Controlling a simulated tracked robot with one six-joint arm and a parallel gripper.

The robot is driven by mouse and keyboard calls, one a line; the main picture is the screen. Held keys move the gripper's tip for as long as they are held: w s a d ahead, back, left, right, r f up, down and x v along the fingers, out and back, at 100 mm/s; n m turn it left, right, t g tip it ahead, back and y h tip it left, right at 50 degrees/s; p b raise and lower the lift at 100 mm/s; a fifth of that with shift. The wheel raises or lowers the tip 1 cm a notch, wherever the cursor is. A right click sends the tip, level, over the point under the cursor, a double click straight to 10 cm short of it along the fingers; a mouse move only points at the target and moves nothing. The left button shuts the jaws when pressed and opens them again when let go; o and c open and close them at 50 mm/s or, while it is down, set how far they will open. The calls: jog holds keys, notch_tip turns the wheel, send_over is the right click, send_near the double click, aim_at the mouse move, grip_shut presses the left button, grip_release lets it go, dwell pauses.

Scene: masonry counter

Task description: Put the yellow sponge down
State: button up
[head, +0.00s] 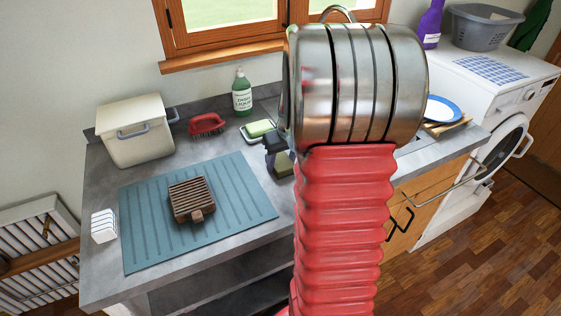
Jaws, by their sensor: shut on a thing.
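My gripper (278,152) shows only in part, as dark jaws just left of my large metal wrist, which hides the rest. It is shut on a dull yellow block, which I take to be the yellow sponge (283,164). The sponge is at the right end of the blue-grey ribbed mat (225,172), over or near its edge. I cannot tell whether the sponge touches the counter. My arm hides what lies to its right.
On the grey counter (110,280) are a brown slatted block (191,200) on the mat, a white striped block (104,226), a cream bin (134,133), a red brush (207,124), a green bottle (242,95) and a dish with a green-and-white block (259,129). The mat's right half is clear.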

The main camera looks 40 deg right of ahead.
jog(key=o, duration=1.1)
jog(key=shift+f, duration=0.1)
jog(key=v, duration=1.2)
jog(key=s+a+r+n, duration=0.1)
jog(key=s+a, duration=0.3)
jog(key=a, duration=0.6)
jog(key=s+a+r+n+t, duration=0.1)
jog(key=s+a, duration=0.3)
jog(key=a, duration=0.6)
jog(key=s+a+r+n+t+y, duration=0.1)
jog(key=s+a, duration=0.3)
jog(key=a, duration=0.6)
jog(key=shift+s+a+r, duration=0.2)
jog(key=shift+s+a, duration=0.05)
jog(key=shift+a, duration=0.15)
